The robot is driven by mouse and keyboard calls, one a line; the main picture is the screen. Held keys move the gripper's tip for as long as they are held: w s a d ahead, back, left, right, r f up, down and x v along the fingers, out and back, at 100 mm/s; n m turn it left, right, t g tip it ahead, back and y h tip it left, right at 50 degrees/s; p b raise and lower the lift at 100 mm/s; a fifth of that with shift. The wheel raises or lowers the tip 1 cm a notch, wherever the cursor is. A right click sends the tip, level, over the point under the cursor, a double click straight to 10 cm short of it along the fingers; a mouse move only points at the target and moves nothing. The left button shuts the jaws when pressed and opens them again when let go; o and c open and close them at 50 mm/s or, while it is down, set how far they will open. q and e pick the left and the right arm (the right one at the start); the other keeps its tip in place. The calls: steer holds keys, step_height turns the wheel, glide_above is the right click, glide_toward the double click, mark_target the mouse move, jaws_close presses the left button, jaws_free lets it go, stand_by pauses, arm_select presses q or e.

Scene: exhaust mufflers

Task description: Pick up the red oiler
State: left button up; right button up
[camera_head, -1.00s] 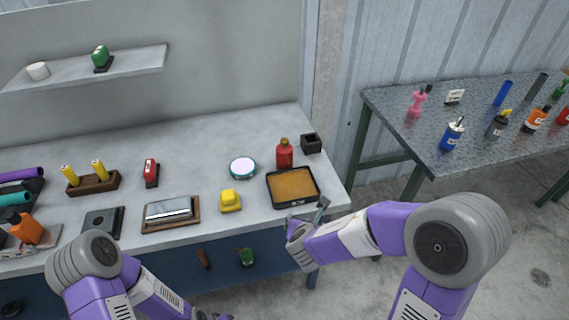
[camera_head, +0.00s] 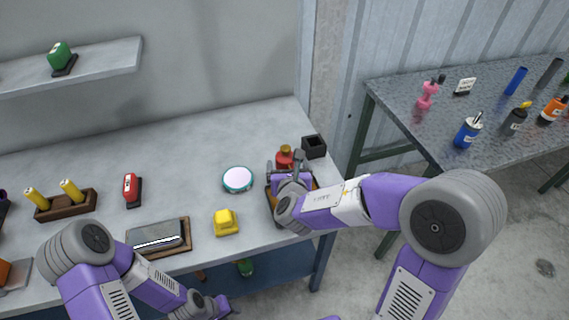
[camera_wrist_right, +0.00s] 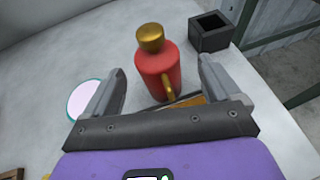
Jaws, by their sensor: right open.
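The red oiler (camera_head: 284,156), a red bottle with a gold cap, stands upright at the right end of the workbench, partly hidden behind my right gripper (camera_head: 283,164). The right wrist view shows the oiler (camera_wrist_right: 158,72) with a gold handle on the near side. It stands between the two spread fingers of my right gripper (camera_wrist_right: 158,68), with visible space on both sides. My left gripper (camera_head: 210,306) is low at the bottom of the head view, in front of the bench, and its fingers are hard to make out.
A black square cup (camera_head: 314,146) stands just right of the oiler. A tan-filled tray (camera_head: 272,208) lies under my right gripper. A round white disc with a teal rim (camera_head: 238,180) and a yellow block (camera_head: 226,222) lie to the left. A second table (camera_head: 420,125) holds several bottles.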

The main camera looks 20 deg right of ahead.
mark_target(285, 158)
steer(key=shift+b+x, duration=0.35)
steer(key=shift+x, duration=2.15)
